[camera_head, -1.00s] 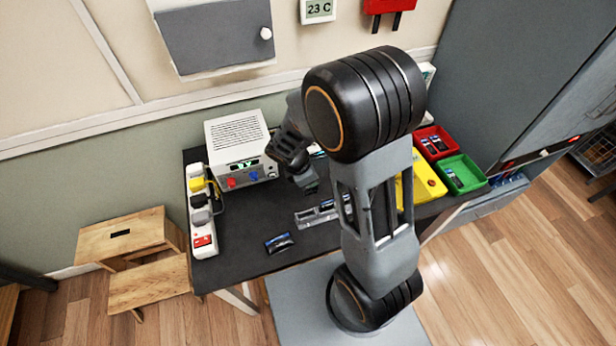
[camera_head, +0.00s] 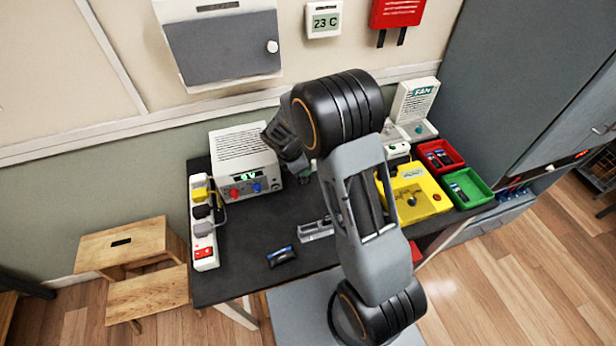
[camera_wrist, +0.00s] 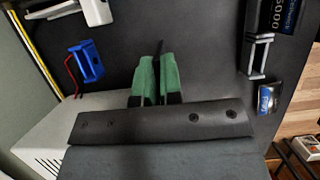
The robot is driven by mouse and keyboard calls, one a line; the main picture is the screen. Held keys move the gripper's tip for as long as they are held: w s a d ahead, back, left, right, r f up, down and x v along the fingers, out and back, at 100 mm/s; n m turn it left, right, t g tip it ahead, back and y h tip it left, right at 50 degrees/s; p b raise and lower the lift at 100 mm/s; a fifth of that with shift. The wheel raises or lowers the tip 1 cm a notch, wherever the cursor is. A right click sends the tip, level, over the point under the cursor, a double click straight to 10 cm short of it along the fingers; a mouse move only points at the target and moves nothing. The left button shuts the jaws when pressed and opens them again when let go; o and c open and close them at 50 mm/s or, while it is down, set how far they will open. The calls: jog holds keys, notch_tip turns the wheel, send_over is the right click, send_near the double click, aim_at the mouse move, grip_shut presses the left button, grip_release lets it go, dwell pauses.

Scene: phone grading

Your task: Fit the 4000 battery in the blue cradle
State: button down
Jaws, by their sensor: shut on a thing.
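My gripper (camera_wrist: 157,80) has green fingertips and is shut on a thin dark piece (camera_wrist: 160,47), seen edge-on in the wrist view. It looks like a battery, but its label is hidden. In the head view my gripper (camera_head: 303,178) hangs over the table beside the power supply, partly behind my arm. The blue cradle (camera_wrist: 87,62), with a red wire, lies left of my fingertips in the wrist view, apart from them. I cannot make it out in the head view. A battery marked 5000 (camera_wrist: 278,14) sits at a grey holder (camera_wrist: 258,55).
A loose battery (camera_head: 282,256) lies near the table's front edge, left of the grey holder (camera_head: 316,230). A white power supply (camera_head: 243,165) and a power strip (camera_head: 203,225) stand left. A yellow box (camera_head: 417,192), red tray (camera_head: 461,165) and green tray (camera_head: 486,193) stand right.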

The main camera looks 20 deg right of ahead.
jog(key=w, duration=1.4)
jog(key=shift+w+f+p, duration=0.15)
jog(key=shift+p, duration=0.25)
jog(key=shift+d, duration=0.1)
dwell(0.4)
jog(key=shift+f, duration=0.25)
dwell(0.6)
jog(key=shift+f+b, duration=0.7)
jog(key=shift+f, duration=0.2)
jog(key=c, duration=1.2)
grip_release()
